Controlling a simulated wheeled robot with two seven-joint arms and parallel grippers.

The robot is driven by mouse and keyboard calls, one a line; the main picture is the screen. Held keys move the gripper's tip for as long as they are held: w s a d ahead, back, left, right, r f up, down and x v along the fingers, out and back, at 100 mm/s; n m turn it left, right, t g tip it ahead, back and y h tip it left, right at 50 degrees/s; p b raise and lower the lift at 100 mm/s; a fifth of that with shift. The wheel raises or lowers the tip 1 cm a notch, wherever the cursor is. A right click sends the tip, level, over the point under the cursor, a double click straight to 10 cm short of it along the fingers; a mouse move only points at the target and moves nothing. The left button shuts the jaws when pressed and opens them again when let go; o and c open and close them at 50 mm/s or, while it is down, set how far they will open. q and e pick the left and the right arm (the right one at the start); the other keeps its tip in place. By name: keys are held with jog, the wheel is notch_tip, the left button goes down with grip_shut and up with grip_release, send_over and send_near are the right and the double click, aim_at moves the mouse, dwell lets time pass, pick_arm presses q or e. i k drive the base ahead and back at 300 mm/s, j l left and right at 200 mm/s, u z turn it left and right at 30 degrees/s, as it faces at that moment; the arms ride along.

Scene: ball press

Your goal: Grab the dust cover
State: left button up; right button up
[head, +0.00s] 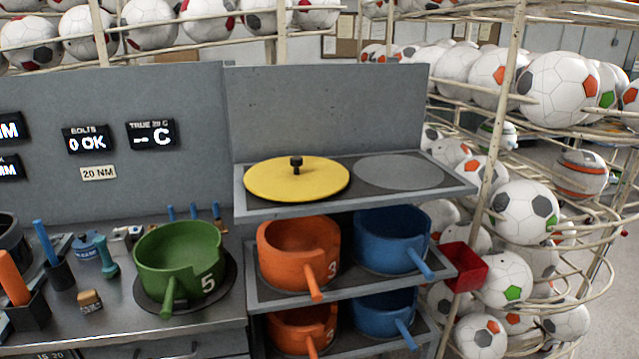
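The likely dust cover is a flat yellow round lid (270,181) with a black knob (296,163) at its middle. It lies on the left half of the top grey shelf (330,210) in the head view. A bare dark round spot (398,172) is to its right on the same shelf. Neither of my grippers shows in the head view, and nothing touches the lid.
Orange pots (285,240) and blue pots (385,228) fill the shelves below. A green pot (165,255) marked 5 stands on the bench at left, near small tools. A red bin (464,268) hangs at the shelf's right. Ball racks (590,200) stand behind at right.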

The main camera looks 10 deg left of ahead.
aim_at(289, 178)
jog(key=l+u, duration=0.15)
jog(key=l, duration=0.55)
jog(key=k+l+u, duration=0.2)
jog(key=l, duration=0.45)
